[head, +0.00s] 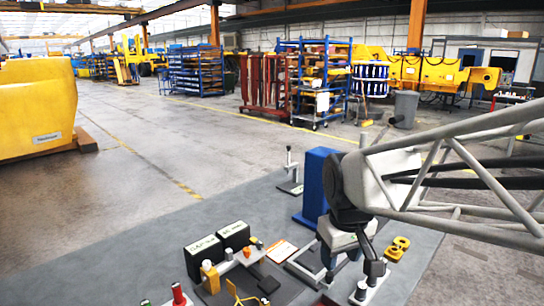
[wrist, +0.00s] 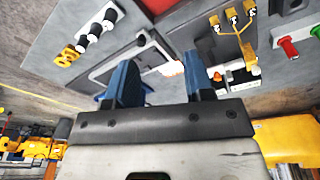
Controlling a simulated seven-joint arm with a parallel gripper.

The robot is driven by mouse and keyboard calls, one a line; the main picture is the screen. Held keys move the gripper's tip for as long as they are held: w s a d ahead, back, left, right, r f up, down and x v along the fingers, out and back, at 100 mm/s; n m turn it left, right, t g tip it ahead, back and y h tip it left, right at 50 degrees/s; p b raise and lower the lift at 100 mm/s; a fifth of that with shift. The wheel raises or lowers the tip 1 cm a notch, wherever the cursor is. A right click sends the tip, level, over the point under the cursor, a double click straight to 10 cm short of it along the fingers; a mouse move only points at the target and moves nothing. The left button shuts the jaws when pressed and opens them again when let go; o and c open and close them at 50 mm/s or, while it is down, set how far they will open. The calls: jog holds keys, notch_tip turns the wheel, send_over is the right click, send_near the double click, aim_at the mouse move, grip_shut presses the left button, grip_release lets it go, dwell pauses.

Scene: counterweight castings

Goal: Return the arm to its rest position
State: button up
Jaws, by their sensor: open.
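My arm comes in from the right of the head view, and its dark and white wrist hangs over the grey table (head: 240,212). My gripper (wrist: 163,72) shows in the wrist view with two blue fingers set wide apart and nothing between them. In the head view the gripper (head: 335,268) points down near the table's front, partly hidden by the wrist. I cannot tell its exact height above the table.
A blue block (head: 317,172) stands close behind the wrist. Two black boxes (head: 205,256) stand left of the gripper. A yellow part (head: 397,249) lies to its right. A red-handled piece (head: 179,294) stands front left. The table's left rear is clear.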

jog(key=s+d+f+m, duration=0.1)
jog(key=s+d+m, duration=0.1)
jog(key=s, duration=0.4)
jog(key=s+d+f+m, duration=0.2)
jog(key=s+d, duration=0.1)
jog(key=s, duration=0.4)
jog(key=shift+t, duration=0.4)
